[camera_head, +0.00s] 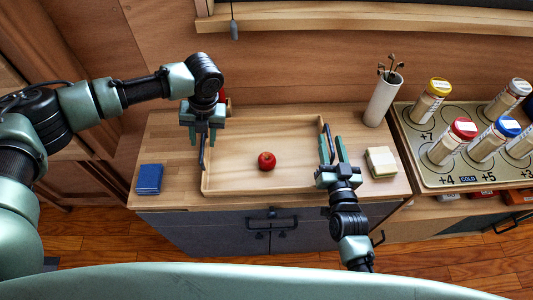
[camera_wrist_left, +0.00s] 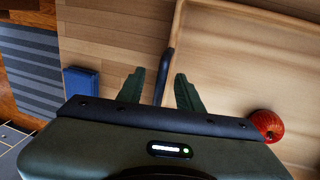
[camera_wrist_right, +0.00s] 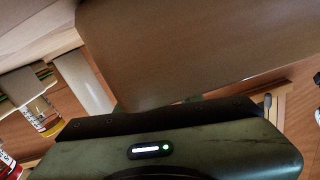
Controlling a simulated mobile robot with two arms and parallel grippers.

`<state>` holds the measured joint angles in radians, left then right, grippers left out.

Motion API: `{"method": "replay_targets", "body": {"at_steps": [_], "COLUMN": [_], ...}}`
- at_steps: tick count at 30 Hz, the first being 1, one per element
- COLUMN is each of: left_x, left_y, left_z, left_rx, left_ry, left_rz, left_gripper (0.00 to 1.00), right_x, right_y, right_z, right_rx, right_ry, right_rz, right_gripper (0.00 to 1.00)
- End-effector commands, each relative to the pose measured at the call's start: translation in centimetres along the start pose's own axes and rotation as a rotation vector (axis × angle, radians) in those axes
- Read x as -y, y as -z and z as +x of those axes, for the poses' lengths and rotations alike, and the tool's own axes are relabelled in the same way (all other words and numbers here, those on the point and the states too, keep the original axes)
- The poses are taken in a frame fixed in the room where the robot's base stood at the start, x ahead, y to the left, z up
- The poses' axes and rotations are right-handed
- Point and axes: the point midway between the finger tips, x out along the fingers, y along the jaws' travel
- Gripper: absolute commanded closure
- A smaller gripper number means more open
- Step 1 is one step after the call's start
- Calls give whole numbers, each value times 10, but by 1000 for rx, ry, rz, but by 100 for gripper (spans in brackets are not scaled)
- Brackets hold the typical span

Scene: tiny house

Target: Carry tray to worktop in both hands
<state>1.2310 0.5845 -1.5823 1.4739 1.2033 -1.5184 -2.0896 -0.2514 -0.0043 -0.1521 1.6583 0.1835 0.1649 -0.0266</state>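The wooden tray (camera_head: 235,187) lies on a wooden cabinet top, with a red apple (camera_head: 266,161) in it. The tray (camera_wrist_left: 245,70) and apple (camera_wrist_left: 267,125) also show in the left wrist view. My left gripper (camera_head: 203,140) is at the tray's left side; its fingers (camera_wrist_left: 160,92) stand apart, either side of the dark left handle (camera_wrist_left: 164,70). My right gripper (camera_head: 333,152) is at the right side, its fingers spread around the dark right handle (camera_head: 328,138). Contact with the handles cannot be told. The right wrist view hides most of the right fingers.
A blue book-like block (camera_head: 149,179) lies left of the tray. A pale block (camera_head: 380,162) and a white cup with thin dark items (camera_head: 383,98) stand to its right. Further right, a rack (camera_head: 420,150) holds several capped jars. A wall rises behind.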

Motion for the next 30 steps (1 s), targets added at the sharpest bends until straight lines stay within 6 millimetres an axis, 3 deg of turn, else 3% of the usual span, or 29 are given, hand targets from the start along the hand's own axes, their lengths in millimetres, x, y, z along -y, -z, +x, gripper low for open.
{"method": "replay_targets", "body": {"at_steps": [2,6,30], "left_x": [0,0,1], "left_y": [0,0,0], "left_z": [0,0,-1], "left_rx": [0,0,-1], "left_ry": [0,0,3], "left_rz": [0,0,1], "left_gripper": [64,100,100], "right_x": [0,0,1], "right_y": [0,0,0], "right_z": [0,0,0], "right_rx": [0,0,0], "right_ry": [0,0,1], "right_rz": [0,0,3], "right_gripper": [64,100,100]}}
